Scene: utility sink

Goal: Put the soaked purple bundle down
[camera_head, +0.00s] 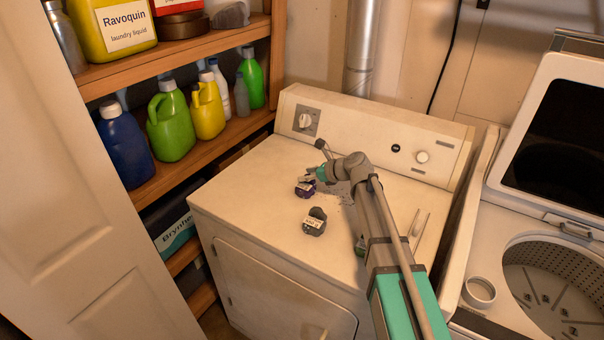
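The purple bundle (304,190) is small and dark, with a pale label, and shows at the middle of the white dryer's top (258,200). My gripper (308,178) is right above it, at the end of my arm that reaches in from the lower right. The fingers are small and partly hidden, so I cannot tell whether they are closed on the bundle or apart from it. I also cannot tell whether the bundle rests fully on the surface. A dark patch, perhaps wet, shows on the dryer top beside the bundle, partly behind my arm.
A dark grey bundle (316,220) with a label lies just in front. A pale tray-like piece (418,228) lies right of my arm. An open washer (560,270) stands at right, shelves with bottles (170,125) at left. The dryer top's left front is clear.

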